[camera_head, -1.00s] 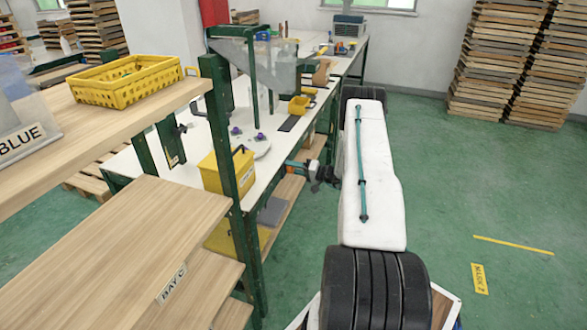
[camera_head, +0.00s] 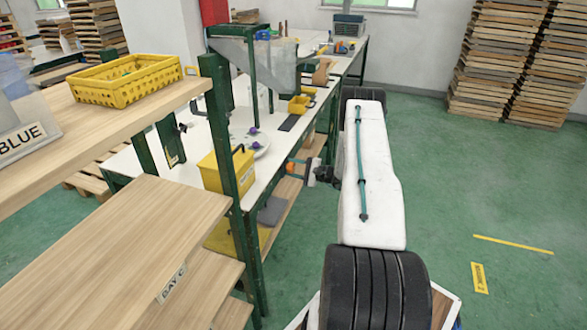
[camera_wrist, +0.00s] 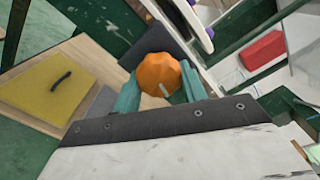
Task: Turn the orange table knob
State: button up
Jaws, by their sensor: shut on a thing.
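The faceted orange table knob (camera_wrist: 157,72) sits between the two teal fingers of my gripper (camera_wrist: 160,88) in the wrist view. The fingers are shut on it from both sides. A short pale mark shows on the knob's face. In the head view the orange knob (camera_head: 291,168) is small, at the workbench's front edge, with my gripper (camera_head: 303,170) at it. On the bench top above is a round pale plate (camera_head: 261,152) with purple-topped pieces (camera_head: 254,130) on or beside it.
A yellow box (camera_head: 213,176) with a dark handle stands on the bench left of the plate. A green shelf post (camera_head: 220,125) rises in front. A yellow basket (camera_head: 128,80) sits on the upper shelf.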

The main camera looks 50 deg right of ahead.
jog(key=m, duration=0.4)
jog(key=shift+s+d+f+m, duration=0.1)
jog(key=shift+m, duration=0.2)
jog(key=m, duration=0.3)
jog(key=shift+m, duration=0.4)
jog(key=m, duration=0.8)
jog(key=shift+s+a, duration=0.1)
jog(key=shift+a, duration=0.15)
jog(key=m, duration=0.4)
jog(key=shift+a+m, duration=0.1)
jog(key=shift+m, duration=0.2)
jog(key=m, duration=0.3)
jog(key=shift+m, duration=0.4)
jog(key=m, duration=0.4)
jog(key=shift+r+m, duration=0.2)
jog(key=shift+m, duration=1.9)
jog(key=shift+a, duration=0.1)
